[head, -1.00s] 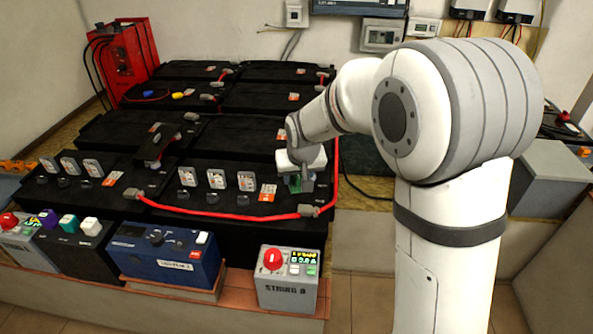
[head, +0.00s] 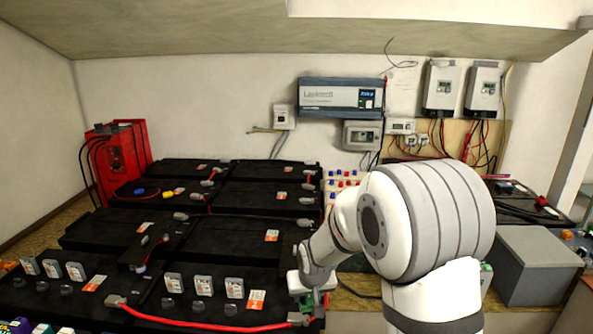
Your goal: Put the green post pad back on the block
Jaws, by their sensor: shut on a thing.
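My gripper (head: 308,298) is at the front right corner of the black battery bank in the head view, pointing down. It is shut on a small green piece (head: 306,301), which looks like the green post pad and is mostly hidden by the fingers. It is close to the red cable's right end; I cannot tell whether it touches anything below. Purple (head: 19,326), green (head: 42,328) and white (head: 66,331) caps are cut off by the bottom left edge. The block under them is out of view.
Black batteries (head: 215,245) with grey upright tags (head: 203,284) fill the left and middle. A red cable (head: 200,325) runs along their front edge. A red charger (head: 118,160) stands at the back left. A grey box (head: 540,262) is on the right.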

